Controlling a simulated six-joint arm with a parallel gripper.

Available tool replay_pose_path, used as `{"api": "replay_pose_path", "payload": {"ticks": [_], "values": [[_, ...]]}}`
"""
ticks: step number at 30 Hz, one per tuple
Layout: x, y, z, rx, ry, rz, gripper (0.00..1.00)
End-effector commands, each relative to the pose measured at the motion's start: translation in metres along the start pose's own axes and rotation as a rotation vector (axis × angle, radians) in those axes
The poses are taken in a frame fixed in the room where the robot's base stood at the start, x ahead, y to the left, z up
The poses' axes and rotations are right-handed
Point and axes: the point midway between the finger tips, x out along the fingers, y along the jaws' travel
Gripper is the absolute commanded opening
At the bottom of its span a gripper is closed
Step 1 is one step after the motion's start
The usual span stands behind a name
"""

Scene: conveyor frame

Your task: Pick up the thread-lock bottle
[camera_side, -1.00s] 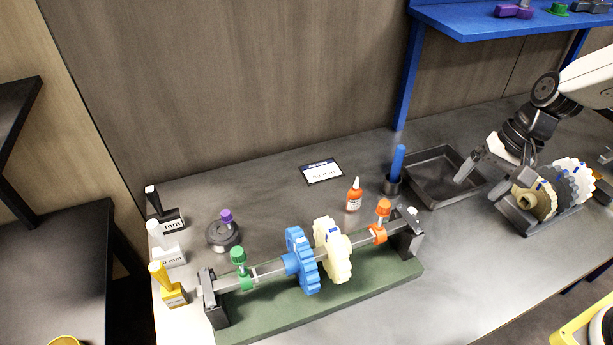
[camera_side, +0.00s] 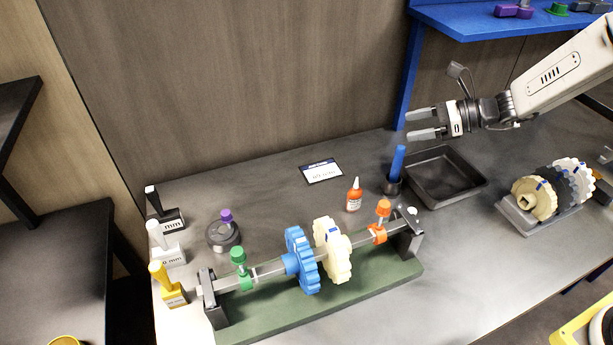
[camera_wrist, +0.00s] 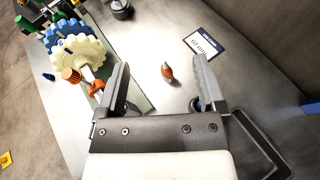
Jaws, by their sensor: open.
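In the wrist view the bottle (camera_wrist: 167,72) lies between and beyond the two fingers, apart from both. My gripper (camera_side: 424,125) is open and empty, raised above the bench to the right of the bottle, over the blue handle and black tray area. Both fingers of my gripper (camera_wrist: 160,88) show in the wrist view.
A blue-handled tool (camera_side: 397,163) stands in a dark holder just right of the bottle. A black tray (camera_side: 462,198) is beyond it. The shaft fixture (camera_side: 385,283) with gears is in front. A label card (camera_side: 322,171) lies behind left. A blue shelf (camera_side: 470,30) hangs above right.

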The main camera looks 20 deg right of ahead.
Motion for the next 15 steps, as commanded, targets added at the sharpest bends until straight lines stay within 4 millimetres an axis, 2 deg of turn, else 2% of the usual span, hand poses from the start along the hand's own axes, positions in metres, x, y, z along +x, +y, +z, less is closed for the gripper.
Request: {"api": "replay_pose_path", "payload": {"ticks": [1, 15], "values": [[0.006, 0.003, -0.016, 0.007, 0.007, 0.007, 0.88], [0.05, 0.004, -0.124, 0.001, 0.01, 0.009, 0.88]]}}
